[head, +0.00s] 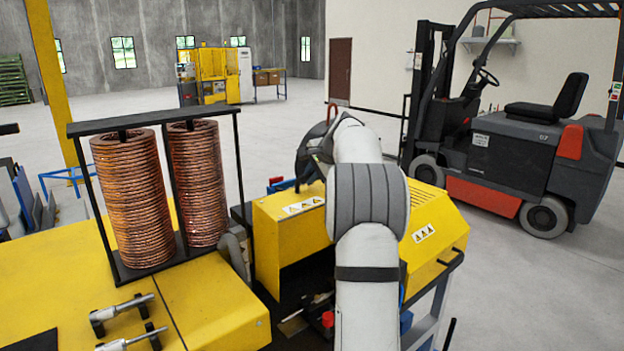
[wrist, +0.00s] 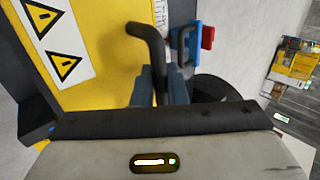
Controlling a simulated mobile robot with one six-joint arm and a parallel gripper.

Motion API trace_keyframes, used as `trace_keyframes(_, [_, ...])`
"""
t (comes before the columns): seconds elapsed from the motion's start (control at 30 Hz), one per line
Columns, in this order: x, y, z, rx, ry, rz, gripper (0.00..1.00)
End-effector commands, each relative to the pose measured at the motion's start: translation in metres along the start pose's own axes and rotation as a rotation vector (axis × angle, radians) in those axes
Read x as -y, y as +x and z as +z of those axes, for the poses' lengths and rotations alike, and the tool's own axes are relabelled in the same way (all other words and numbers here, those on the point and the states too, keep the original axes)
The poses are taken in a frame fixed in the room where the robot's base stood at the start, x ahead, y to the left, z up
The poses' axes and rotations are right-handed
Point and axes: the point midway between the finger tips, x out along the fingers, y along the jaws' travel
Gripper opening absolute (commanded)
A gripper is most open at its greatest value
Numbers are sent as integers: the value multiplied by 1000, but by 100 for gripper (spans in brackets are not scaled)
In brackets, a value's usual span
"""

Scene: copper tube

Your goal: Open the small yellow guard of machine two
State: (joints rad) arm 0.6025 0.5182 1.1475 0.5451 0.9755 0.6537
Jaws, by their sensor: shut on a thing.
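A yellow guard (head: 280,240) with warning-triangle labels stands on the machine in front of me; I cannot tell from any marking which machine is number two. In the wrist view, a yellow panel (wrist: 100,85) with warning labels fills the upper left. A black bent handle (wrist: 147,35) stands out beside it. My gripper (wrist: 160,82) is shut on this handle, with its blue-grey fingers on either side. In the head view my arm hides the fingers and the handle. The guard looks shut, but its far side is hidden.
Two copper coils (head: 135,200) stand in a black frame at the left. A yellow cover (head: 430,245) with a black handle is right of my arm. A forklift (head: 510,140) is parked at the right. Open floor lies behind the machine.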

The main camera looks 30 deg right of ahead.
Motion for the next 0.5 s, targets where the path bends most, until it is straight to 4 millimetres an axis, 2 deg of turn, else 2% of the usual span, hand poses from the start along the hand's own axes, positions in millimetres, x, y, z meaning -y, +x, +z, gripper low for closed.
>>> trace_keyframes(0.5, [4,4,-5,-5,6,45,0])
